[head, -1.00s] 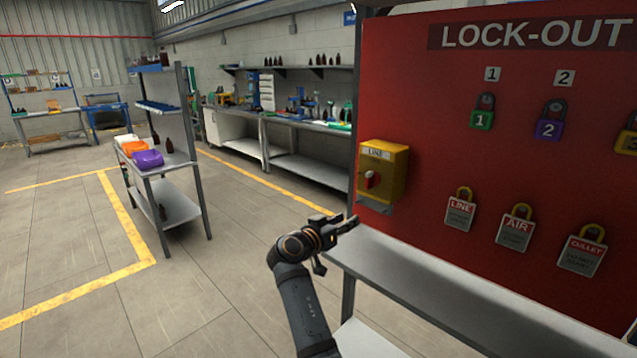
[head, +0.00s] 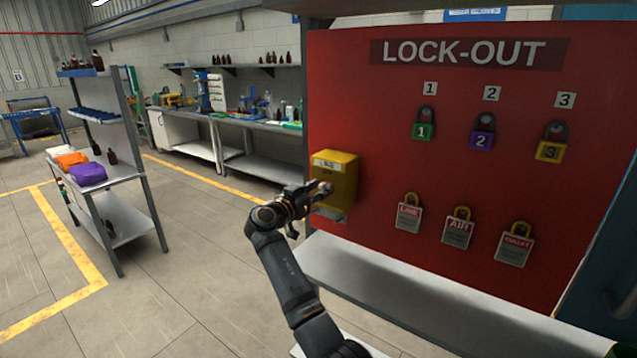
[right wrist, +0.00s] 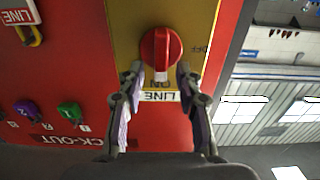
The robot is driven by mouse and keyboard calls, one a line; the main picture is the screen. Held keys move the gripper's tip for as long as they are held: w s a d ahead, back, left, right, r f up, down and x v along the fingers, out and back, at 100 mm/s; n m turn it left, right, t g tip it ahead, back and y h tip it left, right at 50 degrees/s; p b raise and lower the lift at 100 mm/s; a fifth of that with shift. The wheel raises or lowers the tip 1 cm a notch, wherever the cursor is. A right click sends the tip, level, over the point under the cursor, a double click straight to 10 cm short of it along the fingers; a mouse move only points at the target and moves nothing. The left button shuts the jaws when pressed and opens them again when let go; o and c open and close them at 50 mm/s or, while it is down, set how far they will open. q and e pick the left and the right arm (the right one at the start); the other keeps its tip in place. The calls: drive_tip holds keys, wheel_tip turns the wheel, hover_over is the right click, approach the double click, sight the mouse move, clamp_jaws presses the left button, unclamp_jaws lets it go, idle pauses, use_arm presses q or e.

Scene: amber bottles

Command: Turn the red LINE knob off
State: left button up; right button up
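The yellow LINE switch box (head: 338,172) is mounted at the left edge of the red lock-out board (head: 375,130). In the right wrist view, which is upside down, the round red LINE knob (right wrist: 161,48) sits on the yellow face, its white mark pointing at ON, with OFF printed to one side. My right gripper (right wrist: 160,74) is open, its two fingertips on either side of the knob's ON edge. Whether they touch it I cannot tell. In the head view my right gripper (head: 322,190) covers most of the knob. My left gripper is not in view.
Numbered padlocks, such as the green one (head: 423,131), and tags, such as LINE (head: 409,216), hang to the right. A grey shelf (head: 400,285) runs below the board. A cart (head: 125,220) stands at left, with free floor between.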

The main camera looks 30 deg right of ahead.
drive_tip(key=shift+w+d, duration=0.1)
clamp_jaws()
drive_tip(key=shift+f, duration=0.1)
idle(0.3)
drive_tip(key=shift+w+a+f+n+b, duration=0.1)
drive_tip(key=shift+w+f+n+b, duration=0.2)
drive_tip(key=shift+n, duration=2.65)
drive_tip(key=shift+w+a+f+n+b, duration=0.15)
drive_tip(key=shift+w+f+n, duration=0.15)
drive_tip(key=shift+n, duration=2.7)
drive_tip(key=shift+w+a+f+n+b, duration=0.1)
drive_tip(key=shift+w+f+n+b, duration=0.2)
drive_tip(key=shift+n, duration=2.65)
drive_tip(key=shift+f+n, duration=0.1)
drive_tip(key=shift+n, duration=0.2)
